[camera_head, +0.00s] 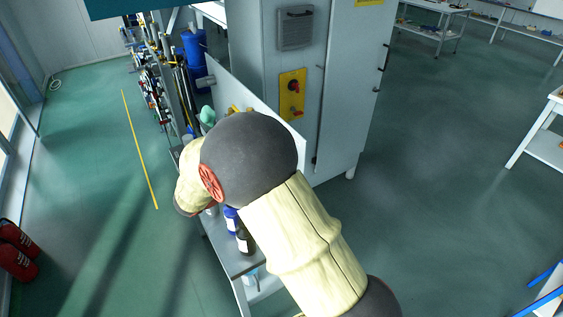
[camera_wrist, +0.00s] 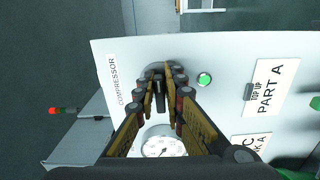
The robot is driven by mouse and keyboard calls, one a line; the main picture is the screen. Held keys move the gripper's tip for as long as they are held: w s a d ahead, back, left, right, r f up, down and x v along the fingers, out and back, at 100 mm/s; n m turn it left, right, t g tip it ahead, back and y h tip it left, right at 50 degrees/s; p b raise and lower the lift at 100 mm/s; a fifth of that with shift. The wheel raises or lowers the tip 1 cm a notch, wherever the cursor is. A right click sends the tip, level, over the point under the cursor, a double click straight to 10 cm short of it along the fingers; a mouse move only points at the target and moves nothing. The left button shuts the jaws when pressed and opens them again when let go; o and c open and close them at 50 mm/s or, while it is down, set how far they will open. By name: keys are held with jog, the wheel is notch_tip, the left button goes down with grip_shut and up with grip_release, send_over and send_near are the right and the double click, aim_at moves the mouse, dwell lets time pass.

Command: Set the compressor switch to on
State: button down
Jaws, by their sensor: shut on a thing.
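In the wrist view, the dark compressor switch (camera_wrist: 158,76) sits on a pale panel (camera_wrist: 110,62), beside the label COMPRESSOR (camera_wrist: 115,84). My gripper (camera_wrist: 160,97) is shut on the switch knob, one finger on each side of it. The fingers cover part of the knob, and I cannot tell which way it is set. A green button or lamp (camera_wrist: 204,79) is to the right of the switch. In the head view, my arm hides the gripper and the switch; only part of the white panel (camera_head: 262,108) shows.
A round gauge (camera_wrist: 163,146) is below the switch, partly behind my fingers. A PART A label (camera_wrist: 272,87) is on the right. In the head view, a tall grey cabinet (camera_head: 340,90) stands behind the panel, and bottles (camera_head: 243,240) stand on the bench below my arm.

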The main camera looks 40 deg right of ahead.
jog(key=c, duration=1.9)
grip_release()
jog(key=v, duration=1.2)
jog(key=shift+a, duration=0.1)
